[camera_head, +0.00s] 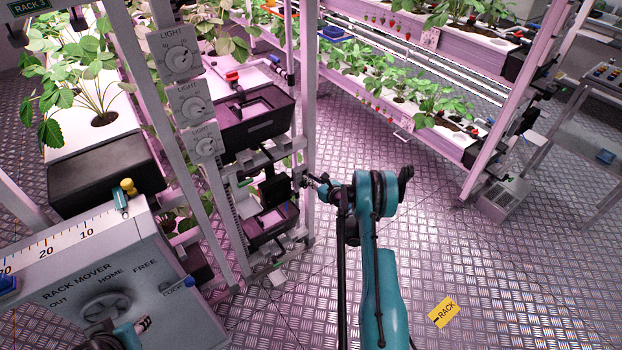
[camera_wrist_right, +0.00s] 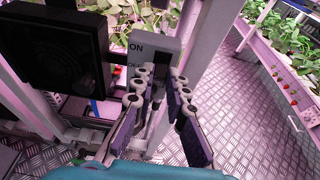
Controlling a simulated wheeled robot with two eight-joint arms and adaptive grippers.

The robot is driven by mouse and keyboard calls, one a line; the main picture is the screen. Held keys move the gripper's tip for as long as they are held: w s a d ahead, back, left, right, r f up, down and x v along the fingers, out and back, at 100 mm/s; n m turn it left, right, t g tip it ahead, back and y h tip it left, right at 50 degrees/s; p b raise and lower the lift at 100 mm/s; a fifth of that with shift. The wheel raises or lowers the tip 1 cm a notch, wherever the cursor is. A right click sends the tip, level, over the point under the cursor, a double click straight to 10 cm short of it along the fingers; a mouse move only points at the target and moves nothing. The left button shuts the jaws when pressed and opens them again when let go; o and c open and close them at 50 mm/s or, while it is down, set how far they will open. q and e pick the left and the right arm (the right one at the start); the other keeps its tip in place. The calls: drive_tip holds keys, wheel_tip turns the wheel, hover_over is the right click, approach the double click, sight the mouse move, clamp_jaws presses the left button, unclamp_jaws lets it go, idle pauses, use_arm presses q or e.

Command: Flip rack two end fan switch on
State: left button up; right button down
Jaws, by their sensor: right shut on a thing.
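A grey switch box (camera_wrist_right: 157,45) marked ON above and OFF below is fixed to a rack post in the right wrist view. My right gripper (camera_wrist_right: 165,82) reaches up to its face, fingers on both sides of the switch and shut on it. The fingers hide the switch lever, so I cannot tell its position. In the head view my right gripper (camera_head: 314,182) is at the rack's end post, and the switch is too small to make out. A teal and dark piece at the lower left looks like my left gripper (camera_head: 142,325); its fingers are unclear.
A black square unit (camera_wrist_right: 55,60), perhaps the fan, is left of the switch box. The rack mover panel (camera_head: 140,255) stands at the left. Light dials (camera_head: 180,58) line a post. Another planted rack (camera_head: 395,120) is at the back right.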

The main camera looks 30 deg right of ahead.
sight(306, 174)
drive_tip(key=shift+w+a+r+g+h+p, duration=0.1)
drive_tip(key=shift+w+r+g+p, duration=0.3)
drive_tip(key=shift+g, duration=0.9)
drive_tip(key=shift+w+d+r+g+h+p, duration=0.1)
drive_tip(key=shift+r+g+p, duration=0.65)
drive_tip(key=shift+g, duration=0.55)
drive_tip(key=shift+w+a+r+g+h+p, duration=0.15)
drive_tip(key=shift+r+g+p, duration=0.4)
drive_tip(key=shift+g, duration=0.75)
drive_tip(key=shift+f, duration=0.15)
drive_tip(key=c, duration=1.5)
unclamp_jaws()
drive_tip(key=shift+w, duration=0.1)
drive_tip(key=shift+c, duration=0.2)
drive_tip(key=v, duration=1.2)
